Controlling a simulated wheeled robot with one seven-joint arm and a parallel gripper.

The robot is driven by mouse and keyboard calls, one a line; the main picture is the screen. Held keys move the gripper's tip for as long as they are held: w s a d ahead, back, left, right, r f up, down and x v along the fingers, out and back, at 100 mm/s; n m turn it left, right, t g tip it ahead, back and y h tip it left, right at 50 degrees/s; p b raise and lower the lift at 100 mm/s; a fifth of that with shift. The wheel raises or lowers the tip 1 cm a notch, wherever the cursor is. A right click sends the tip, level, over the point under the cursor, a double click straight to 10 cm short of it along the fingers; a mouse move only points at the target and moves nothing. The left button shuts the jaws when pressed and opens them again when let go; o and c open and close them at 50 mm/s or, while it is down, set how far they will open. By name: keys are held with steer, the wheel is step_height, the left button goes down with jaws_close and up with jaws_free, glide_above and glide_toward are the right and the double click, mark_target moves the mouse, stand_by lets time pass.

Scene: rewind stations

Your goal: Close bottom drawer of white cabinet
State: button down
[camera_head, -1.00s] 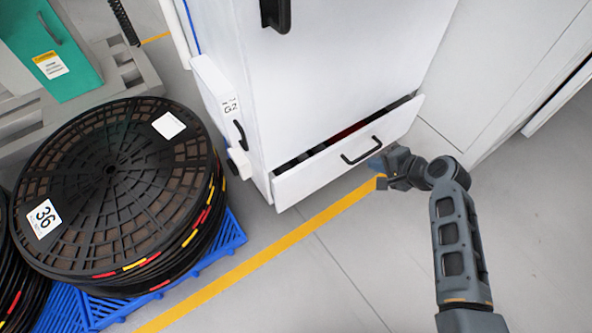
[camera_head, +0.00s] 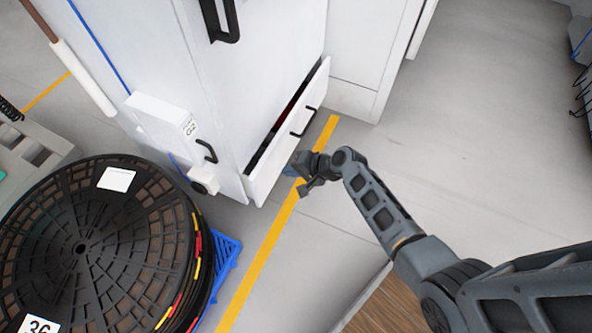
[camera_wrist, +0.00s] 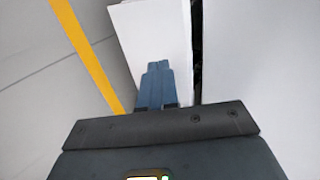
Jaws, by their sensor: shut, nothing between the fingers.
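The white cabinet (camera_head: 150,60) stands upright at the upper middle of the head view. Its bottom drawer (camera_head: 287,138) is partly open, with a dark gap behind its front and a black handle (camera_head: 303,123) on it. My gripper (camera_head: 296,170) is low in front of the drawer, near the lower part of its front. In the wrist view my shut, empty blue fingers (camera_wrist: 157,72) overlap the white drawer front (camera_wrist: 150,30). I cannot tell whether they touch it. The dark gap runs along the right of the drawer front there.
A large black cable reel (camera_head: 100,240) sits on a blue pallet (camera_head: 226,262) at the lower left. A yellow floor line (camera_head: 262,255) runs past the drawer. Open grey floor (camera_head: 460,150) lies to the right. A wooden surface (camera_head: 385,305) shows at the bottom.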

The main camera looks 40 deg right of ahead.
mark_target(260, 162)
steer(key=shift+w+a+f+b, duration=0.35)
steer(key=shift+w+f, duration=0.1)
steer(key=shift+w, duration=0.6)
steer(key=shift+w+a+f+b, duration=0.2)
steer(key=shift+w+a+f, duration=0.2)
steer(key=shift+w, duration=0.7)
steer(key=shift+w+a+f+b, duration=0.35)
steer(key=shift+w+f, duration=0.1)
steer(key=shift+w, duration=0.6)
steer(key=w, duration=0.2)
steer(key=w+a+b, duration=0.1)
steer(key=w, duration=0.1)
steer(key=shift+a+f, duration=0.1)
steer(key=shift+a, duration=0.05)
steer(key=shift+w+a+r, duration=0.15)
steer(key=shift+w+r, duration=0.05)
